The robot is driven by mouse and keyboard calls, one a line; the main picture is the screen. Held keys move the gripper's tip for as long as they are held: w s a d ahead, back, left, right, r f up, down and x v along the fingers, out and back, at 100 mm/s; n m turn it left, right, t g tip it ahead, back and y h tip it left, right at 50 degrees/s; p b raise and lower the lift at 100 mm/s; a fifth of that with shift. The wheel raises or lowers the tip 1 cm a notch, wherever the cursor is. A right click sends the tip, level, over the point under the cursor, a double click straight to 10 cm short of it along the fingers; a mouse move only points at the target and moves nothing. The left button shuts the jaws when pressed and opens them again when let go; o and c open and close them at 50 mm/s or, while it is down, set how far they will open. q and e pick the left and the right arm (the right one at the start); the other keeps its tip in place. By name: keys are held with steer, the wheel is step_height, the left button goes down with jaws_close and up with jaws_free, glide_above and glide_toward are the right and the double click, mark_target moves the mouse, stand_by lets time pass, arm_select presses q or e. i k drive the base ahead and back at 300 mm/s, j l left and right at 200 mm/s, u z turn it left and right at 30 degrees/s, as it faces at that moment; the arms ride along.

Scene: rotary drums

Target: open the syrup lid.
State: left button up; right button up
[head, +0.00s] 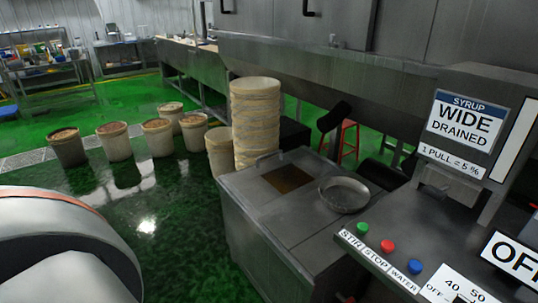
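A grey metal cabinet (262,222) stands in the middle of the head view. Its flat top has a rectangular opening with an amber-brown surface (288,178) inside, probably syrup. A thin bar-like handle (266,157) shows at the top's back edge. I cannot tell which part of the top is the lid. A round, shallow metal pan (344,194) rests on the top, right of the opening. A sign (464,120) at the right reads "SYRUP WIDE DRAINED". Neither of my grippers is in view; a white, rounded part of my body fills the lower left.
A panel with green (362,228), red (387,246) and blue (414,266) buttons borders the cabinet on the right. A tall stack of round tubs (256,120) stands behind it. Several buckets (118,142) stand on the green floor. A red stool (349,140) is farther back.

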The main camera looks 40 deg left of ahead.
mark_target(265, 198)
steer(key=j+z, duration=0.15)
steer(key=j, duration=0.4)
steer(key=j+z, duration=0.1)
steer(key=j, duration=0.5)
steer(key=j+z, duration=0.15)
steer(key=j, duration=0.4)
steer(key=j+z, duration=0.1)
steer(key=j, duration=0.45)
steer(key=j+z, duration=0.15)
steer(key=j, duration=0.4)
steer(key=k+j+z, duration=0.15)
steer(key=j, duration=0.4)
steer(key=k+j+z, duration=0.1)
steer(key=j, duration=0.45)
steer(key=j+z, duration=0.1)
steer(key=j, duration=0.35)
steer(key=i, duration=0.35)
steer(key=l, duration=0.1)
